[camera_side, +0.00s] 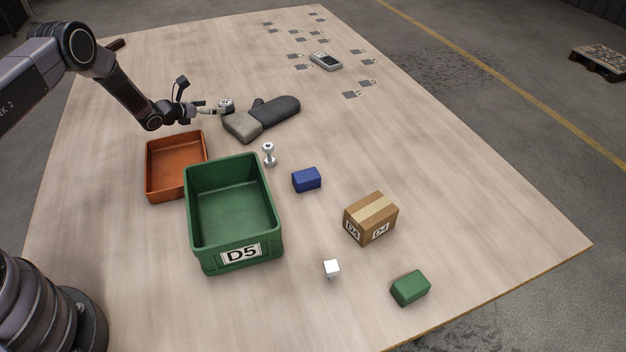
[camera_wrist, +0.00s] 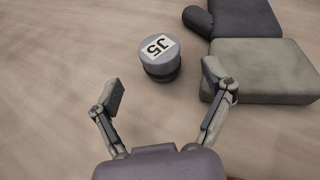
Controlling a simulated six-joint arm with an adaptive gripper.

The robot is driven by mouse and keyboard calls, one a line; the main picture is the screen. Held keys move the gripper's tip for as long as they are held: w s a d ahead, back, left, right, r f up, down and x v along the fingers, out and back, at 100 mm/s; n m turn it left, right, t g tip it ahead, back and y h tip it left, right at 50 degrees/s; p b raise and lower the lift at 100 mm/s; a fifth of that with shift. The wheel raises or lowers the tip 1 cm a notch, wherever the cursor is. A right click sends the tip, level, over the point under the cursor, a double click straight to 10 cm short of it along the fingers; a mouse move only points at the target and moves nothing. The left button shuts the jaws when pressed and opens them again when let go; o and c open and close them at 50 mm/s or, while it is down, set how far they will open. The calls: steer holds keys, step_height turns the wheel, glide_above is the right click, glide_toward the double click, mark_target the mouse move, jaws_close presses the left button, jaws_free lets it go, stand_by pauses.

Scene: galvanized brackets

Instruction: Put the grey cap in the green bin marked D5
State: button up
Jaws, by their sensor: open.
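The grey cap (camera_wrist: 158,56) is a short round piece with a pale top label reading J5 and a darker lower part. It stands on the table just ahead of my open gripper (camera_wrist: 163,88), apart from both fingers in the wrist view. In the side view the cap (camera_side: 227,104) is small, beside the fingers of my gripper (camera_side: 200,104). The green bin (camera_side: 240,254) marked D5 stands on the table in front of my arm; its visible inside is empty.
A grey-and-dark glove (camera_side: 275,112) lies right of the cap, close to my right finger in the wrist view. An orange tray (camera_side: 177,193) sits beside the bin. A metal piece (camera_side: 269,153), a blue block (camera_side: 306,180), a carton (camera_side: 371,219) and a green block (camera_side: 410,288) stand to the right.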

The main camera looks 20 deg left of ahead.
mark_target(223, 103)
steer(key=shift+x, duration=2.6)
steer(key=shift+r, duration=0.1)
steer(key=shift+c, duration=0.4)
steer(key=c, duration=1.2)
steer(key=shift+c, duration=0.2)
steer(key=shift+w+r, duration=0.1)
steer(key=shift+r, duration=0.1)
